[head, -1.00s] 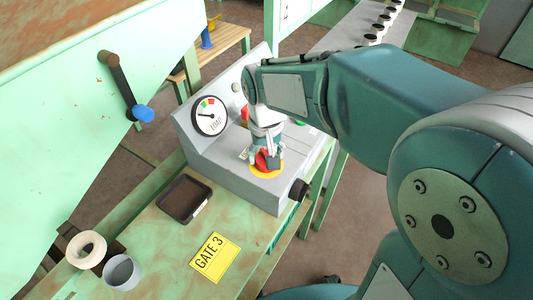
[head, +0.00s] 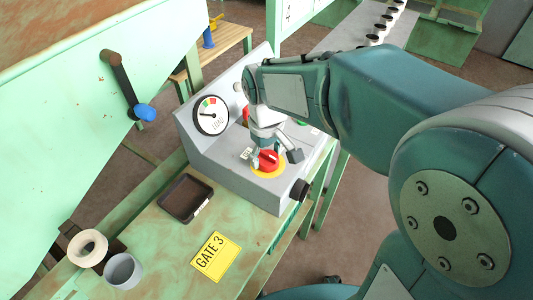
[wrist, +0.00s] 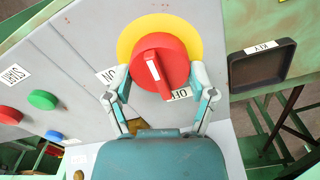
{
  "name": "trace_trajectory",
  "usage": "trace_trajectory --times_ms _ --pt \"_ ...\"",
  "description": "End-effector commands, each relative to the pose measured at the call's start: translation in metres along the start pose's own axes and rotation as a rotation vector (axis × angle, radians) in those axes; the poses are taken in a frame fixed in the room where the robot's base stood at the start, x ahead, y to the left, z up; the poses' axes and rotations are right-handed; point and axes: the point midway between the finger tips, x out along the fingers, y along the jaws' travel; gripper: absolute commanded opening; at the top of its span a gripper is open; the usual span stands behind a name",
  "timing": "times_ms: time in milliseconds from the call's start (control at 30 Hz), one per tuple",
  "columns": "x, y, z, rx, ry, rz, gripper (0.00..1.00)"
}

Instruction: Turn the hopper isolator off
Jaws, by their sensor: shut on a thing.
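The hopper isolator is a red rotary knob (head: 268,161) on a yellow disc, on top of the grey console. In the wrist view the knob (wrist: 172,62) has a raised handle with a white stripe. The handle's lower end lies beside the OFF label (wrist: 181,95), partly covering it; the ON label (wrist: 107,75) is to the left. My gripper (wrist: 160,76) has one finger on each side of the knob and is shut on it. In the head view my gripper (head: 275,149) comes down over the knob from behind.
The grey console (head: 232,160) carries a gauge (head: 211,115) and a black side knob (head: 299,190). Green (wrist: 42,99), red (wrist: 10,115) and blue (wrist: 54,135) buttons are nearby. A dark tray (head: 185,199), GATE 3 sign (head: 215,257), tape roll (head: 87,248) and grey cup (head: 123,271) are on the bench.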

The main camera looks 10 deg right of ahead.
Motion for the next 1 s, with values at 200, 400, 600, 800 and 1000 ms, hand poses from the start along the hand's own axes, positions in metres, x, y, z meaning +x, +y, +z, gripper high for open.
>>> trace_trajectory --times_ms 200,400,600,800,1000 --pt "0.0 0.0 -0.001 0.001 0.005 0.001 0.24" --pt "0.0 0.0 -0.001 0.001 0.004 0.0 1.0" --pt "0.0 0.0 -0.001 0.001 0.002 0.0 1.0" --pt "-0.002 0.0 -0.001 0.002 0.002 0.001 1.0" --pt "-0.028 0.0 -0.002 0.002 0.006 0.002 1.0"
